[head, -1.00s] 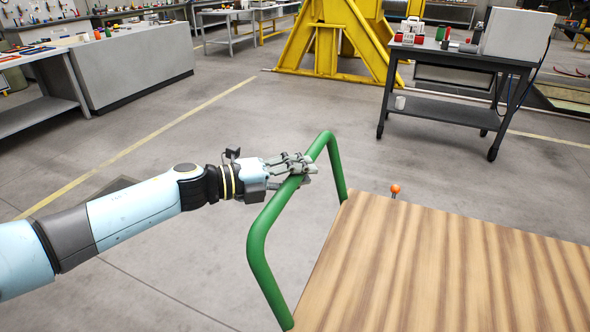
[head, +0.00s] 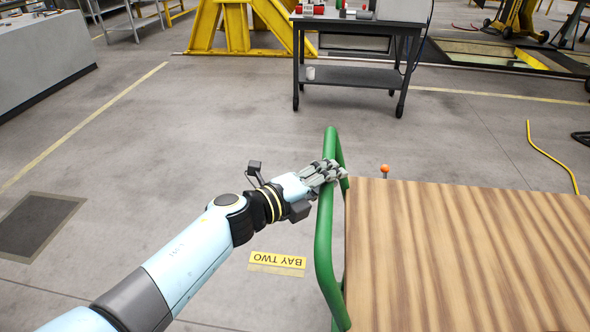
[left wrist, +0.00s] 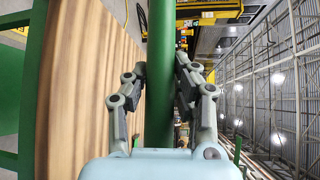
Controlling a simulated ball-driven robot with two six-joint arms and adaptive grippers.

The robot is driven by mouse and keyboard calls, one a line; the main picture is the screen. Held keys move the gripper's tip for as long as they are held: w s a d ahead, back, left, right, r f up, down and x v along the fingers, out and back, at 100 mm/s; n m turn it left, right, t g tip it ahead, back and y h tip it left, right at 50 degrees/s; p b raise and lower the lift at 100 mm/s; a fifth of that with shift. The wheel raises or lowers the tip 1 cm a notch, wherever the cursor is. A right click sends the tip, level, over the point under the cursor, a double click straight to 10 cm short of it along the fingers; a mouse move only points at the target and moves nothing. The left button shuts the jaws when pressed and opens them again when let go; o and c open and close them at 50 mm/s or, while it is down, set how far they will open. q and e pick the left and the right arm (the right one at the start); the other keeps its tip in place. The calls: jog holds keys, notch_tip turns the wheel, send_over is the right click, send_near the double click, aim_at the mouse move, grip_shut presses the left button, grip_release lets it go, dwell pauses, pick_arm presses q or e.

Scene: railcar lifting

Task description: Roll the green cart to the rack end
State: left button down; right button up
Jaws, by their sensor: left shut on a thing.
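The green cart has a tubular green handle (head: 324,240) and a striped wooden deck (head: 465,260), at the right of the head view. My left gripper (head: 330,175) is shut on the handle bar near its far end. In the left wrist view the green bar (left wrist: 160,75) runs between the two fingers of the gripper (left wrist: 162,80), with the wooden deck (left wrist: 95,80) on the left. The cart's wheels are hidden. The rack is not clearly identifiable. My right gripper does not show.
A dark wheeled table (head: 355,77) stands beyond the cart, with a yellow steel frame (head: 235,30) behind it. A yellow "BAY TWO" label (head: 277,260) lies on the floor. A yellow hose (head: 548,155) lies at the right. The floor left of the cart is open.

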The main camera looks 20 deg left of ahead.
pick_arm(q)
jog(key=shift+w+d+f, duration=0.1)
jog(key=shift+d+f, duration=0.05)
jog(key=shift+d, duration=0.45)
jog(key=shift+w+d+f, duration=0.1)
jog(key=shift+d+f, duration=0.05)
jog(key=shift+d, duration=0.45)
jog(key=shift+s, duration=0.1)
jog(key=c, duration=1)
grip_release()
jog(key=shift+r, duration=0.1)
jog(key=shift+c, duration=0.2)
jog(key=shift+r, duration=0.1)
jog(key=v, duration=1.1)
jog(key=shift+s+a, duration=0.25)
jog(key=shift+s, duration=0.1)
